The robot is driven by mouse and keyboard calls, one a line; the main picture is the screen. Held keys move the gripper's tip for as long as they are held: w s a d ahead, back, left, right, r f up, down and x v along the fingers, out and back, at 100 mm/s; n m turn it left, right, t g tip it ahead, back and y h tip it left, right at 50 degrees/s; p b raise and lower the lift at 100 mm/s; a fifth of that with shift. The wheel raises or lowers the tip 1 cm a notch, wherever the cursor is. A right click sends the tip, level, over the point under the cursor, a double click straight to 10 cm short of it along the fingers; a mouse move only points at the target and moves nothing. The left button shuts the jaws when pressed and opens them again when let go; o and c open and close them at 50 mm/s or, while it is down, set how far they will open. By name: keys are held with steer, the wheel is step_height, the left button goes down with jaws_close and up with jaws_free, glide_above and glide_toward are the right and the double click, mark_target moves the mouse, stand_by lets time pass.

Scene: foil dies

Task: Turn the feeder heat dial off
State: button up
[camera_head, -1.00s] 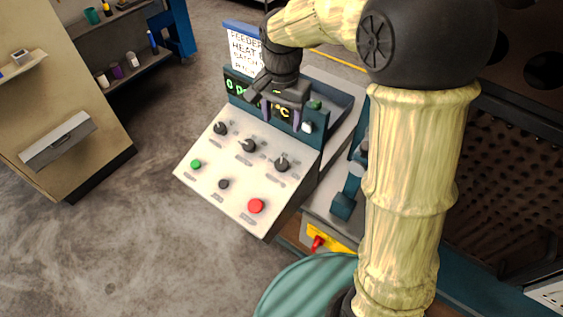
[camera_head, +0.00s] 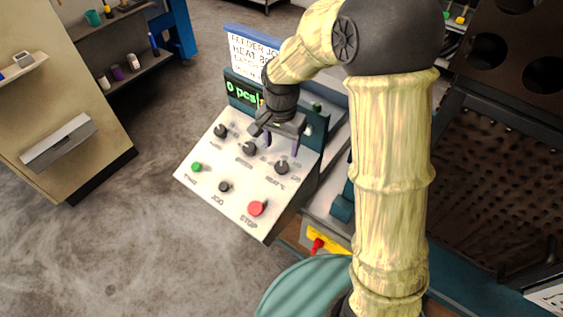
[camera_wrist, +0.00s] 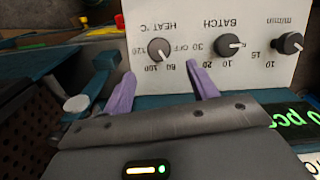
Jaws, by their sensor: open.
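The heat dial (camera_head: 282,167) is a dark round knob at the right of the top row on the white sloping control panel (camera_head: 225,160). In the wrist view, the heat dial (camera_wrist: 159,49) has an upside-down HEAT °C label, OFF at its right and 120 at its left. Its exact setting is too small to read. My gripper (camera_head: 281,145) is open and empty, just above the dial in the head view. In the wrist view, the purple fingers of my gripper (camera_wrist: 161,73) stand apart on either side of the dial's line, with no visible contact.
The batch dial (camera_wrist: 229,45) is close to one finger, with another dial (camera_wrist: 288,43) beyond. A green button (camera_head: 196,167), a small black knob (camera_head: 224,187) and a red stop button (camera_head: 257,208) lie lower on the panel. A display (camera_head: 243,92) stands behind.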

mark_target(282, 166)
step_height(282, 166, down, 9)
steer(key=shift+s+r, duration=0.1)
steer(key=shift+s, duration=0.05)
steer(key=shift+d, duration=0.1)
steer(key=c, duration=1)
